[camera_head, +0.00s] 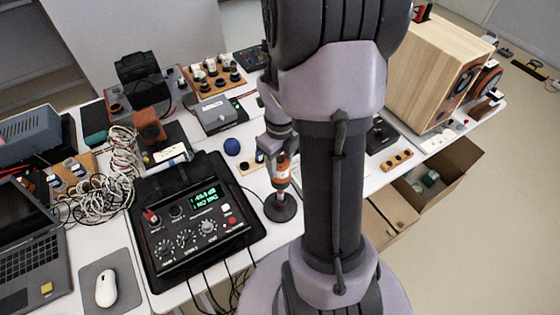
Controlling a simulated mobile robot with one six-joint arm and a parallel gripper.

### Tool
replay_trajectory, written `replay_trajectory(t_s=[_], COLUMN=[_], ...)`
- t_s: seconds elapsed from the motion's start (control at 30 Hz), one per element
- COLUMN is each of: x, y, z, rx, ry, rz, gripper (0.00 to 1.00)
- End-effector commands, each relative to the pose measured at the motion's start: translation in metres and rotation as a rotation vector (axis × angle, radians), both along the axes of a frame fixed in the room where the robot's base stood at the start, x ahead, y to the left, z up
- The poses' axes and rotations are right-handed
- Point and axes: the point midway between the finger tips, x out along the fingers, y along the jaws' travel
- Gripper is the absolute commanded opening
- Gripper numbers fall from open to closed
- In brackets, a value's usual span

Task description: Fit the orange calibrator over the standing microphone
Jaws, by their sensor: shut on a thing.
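The orange calibrator (282,170) is a small cylinder with a pale band. It is upright under my gripper (281,153), which is shut on it; the fingers are small and partly hidden by my arm. The standing microphone rises from a round dark base (281,209) on the white table. The calibrator is directly above the base, in line with the microphone's short stem (280,194). The microphone's top is hidden, and I cannot tell whether the calibrator is around it or just above it.
A black meter (197,225) with a green display stands close left of the microphone base. A blue ball (232,146) lies behind it. Tangled cables (105,170), a laptop (28,240) and a mouse (106,288) are at left. A wooden speaker (425,75) stands at right.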

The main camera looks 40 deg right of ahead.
Motion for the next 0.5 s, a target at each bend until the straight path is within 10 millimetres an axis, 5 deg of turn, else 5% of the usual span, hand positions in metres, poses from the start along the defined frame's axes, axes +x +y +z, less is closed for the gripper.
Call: replay_trajectory(t_s=[0.37, 0.4, 0.5], x=[0.0001, 0.0001, 0.0001], y=[-0.0001, -0.0001, -0.0001], z=[-0.0022, -0.0023, -0.0023], rx=[0.000, 0.000, 0.000], ry=[0.000, 0.000, 0.000], rz=[0.000, 0.000, 0.000], gripper=[0.00, 0.47, 0.67])
